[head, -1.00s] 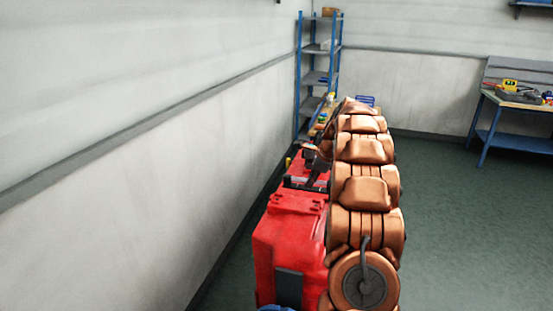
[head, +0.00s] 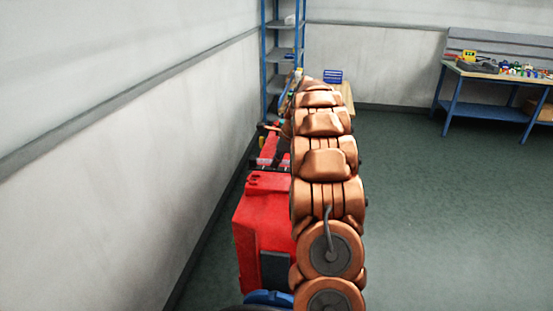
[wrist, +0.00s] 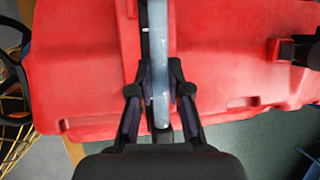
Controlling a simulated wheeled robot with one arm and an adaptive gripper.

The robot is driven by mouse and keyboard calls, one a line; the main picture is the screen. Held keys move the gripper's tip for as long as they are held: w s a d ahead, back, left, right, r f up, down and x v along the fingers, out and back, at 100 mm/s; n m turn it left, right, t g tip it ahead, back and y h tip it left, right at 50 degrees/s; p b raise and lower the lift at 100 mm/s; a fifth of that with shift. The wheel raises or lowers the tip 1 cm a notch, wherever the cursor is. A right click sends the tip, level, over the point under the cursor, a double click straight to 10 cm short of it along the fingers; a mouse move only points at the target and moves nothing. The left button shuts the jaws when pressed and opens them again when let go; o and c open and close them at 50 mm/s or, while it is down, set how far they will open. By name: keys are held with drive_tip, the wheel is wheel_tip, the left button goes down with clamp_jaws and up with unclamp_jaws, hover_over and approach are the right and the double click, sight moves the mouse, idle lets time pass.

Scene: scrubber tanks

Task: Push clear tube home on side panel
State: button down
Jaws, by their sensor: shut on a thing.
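The clear tube (wrist: 160,35) runs upright through the middle of the wrist view as a pale grey-blue strip. It passes out of the top edge, so its far end is not seen. My gripper (wrist: 160,82) is shut on it, a finger on each side, near its lower end. Behind the tube lies the red side panel (wrist: 85,65) of the scrubber tank. I cannot tell whether the tube touches it. In the head view the red tank (head: 262,220) stands left of my arm, which hides the gripper and tube.
A wall runs along the tank's left. A blue shelf rack (head: 272,60) and a small table with a blue bin (head: 332,76) stand beyond it. A workbench (head: 495,72) stands at the back right. The green floor (head: 440,210) on the right is clear.

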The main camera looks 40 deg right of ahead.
sight(277, 171)
drive_tip(key=shift+f, duration=0.55)
drive_tip(key=shift+f, duration=0.45)
drive_tip(key=shift+f, duration=0.25)
idle(0.4)
drive_tip(key=shift+f, duration=0.45)
drive_tip(key=shift+f, duration=0.85)
idle(0.9)
drive_tip(key=shift+r+p, duration=0.15)
drive_tip(key=shift+p, duration=0.45)
idle(0.4)
drive_tip(key=c, duration=0.6)
unclamp_jaws()
drive_tip(key=shift+o, duration=0.2)
